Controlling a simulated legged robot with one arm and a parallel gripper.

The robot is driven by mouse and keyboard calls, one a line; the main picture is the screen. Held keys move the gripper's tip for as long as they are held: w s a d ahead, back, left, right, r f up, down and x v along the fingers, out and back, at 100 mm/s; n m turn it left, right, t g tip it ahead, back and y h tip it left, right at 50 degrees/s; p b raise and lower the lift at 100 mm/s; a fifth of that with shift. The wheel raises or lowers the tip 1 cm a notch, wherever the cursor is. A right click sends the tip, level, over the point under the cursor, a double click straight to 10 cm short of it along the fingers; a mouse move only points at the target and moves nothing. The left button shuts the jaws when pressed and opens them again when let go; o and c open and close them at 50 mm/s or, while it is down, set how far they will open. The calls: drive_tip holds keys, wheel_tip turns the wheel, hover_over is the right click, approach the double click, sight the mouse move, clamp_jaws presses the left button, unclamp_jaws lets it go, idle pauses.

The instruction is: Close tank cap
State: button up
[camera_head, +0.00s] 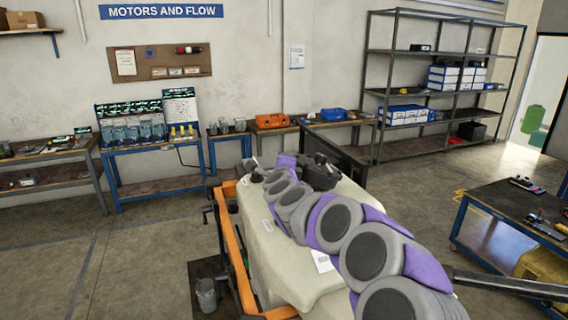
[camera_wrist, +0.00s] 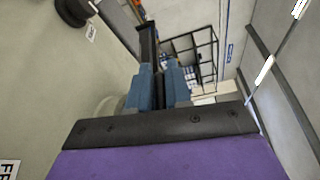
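The cream tank (camera_head: 265,250) stands in an orange frame, with my grey and purple arm reaching over its top. A small black cap (camera_head: 256,177) sits on the tank's far left top. A black cap also shows at the upper left of the wrist view (camera_wrist: 73,10). A larger dark shape (camera_head: 320,172) lies beside my arm's end; I cannot tell whether it is the tank cap or part of my gripper. In the wrist view, my gripper's blue fingers (camera_wrist: 159,88) have a narrow dark gap between them. A pale rounded form (camera_wrist: 106,105) is partly hidden behind the left finger.
A dark upright panel (camera_head: 336,147) stands behind the tank. A workbench (camera_head: 500,208) is at the right. Floor is open at the left.

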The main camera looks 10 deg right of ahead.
clamp_jaws()
drive_tip(key=f+b, duration=0.2)
drive_tip(key=a+f+b, duration=0.1)
drive_tip(key=f, duration=0.1)
drive_tip(key=shift+s+a+f+b, duration=0.1)
drive_tip(key=shift+f+b, duration=0.25)
drive_tip(key=shift+b, duration=0.05)
drive_tip(key=shift+r, duration=0.1)
drive_tip(key=o, duration=0.5)
unclamp_jaws()
